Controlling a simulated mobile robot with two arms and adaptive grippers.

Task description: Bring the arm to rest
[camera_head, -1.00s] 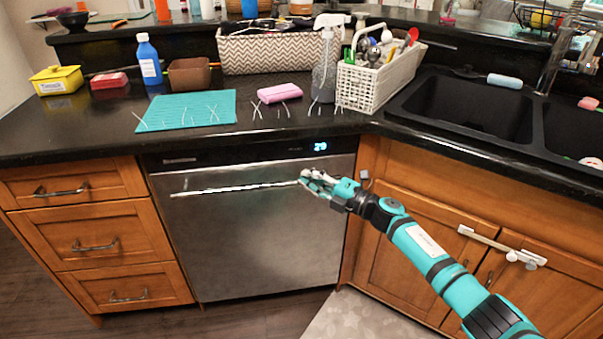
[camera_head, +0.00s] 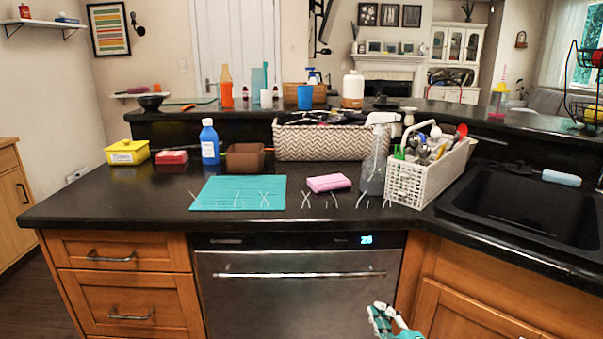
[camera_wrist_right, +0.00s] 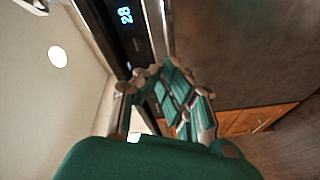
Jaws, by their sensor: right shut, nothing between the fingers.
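My right gripper (camera_head: 385,318) shows at the bottom edge of the head view, in front of the dishwasher's right side and below the counter. Its fingers are shut with nothing between them. The rest of the right arm is out of the frame. In the right wrist view the gripper's teal and grey fingers (camera_wrist_right: 168,85) show close up, near the dishwasher's lit display (camera_wrist_right: 125,14). My left gripper is in neither view.
The dishwasher (camera_head: 300,300) is closed, its handle across the front. Above it the black counter (camera_head: 130,205) holds a teal mat (camera_head: 238,193), a pink sponge (camera_head: 328,183), a spray bottle (camera_head: 374,165) and a white basket (camera_head: 420,185). The sink (camera_head: 530,205) is at right.

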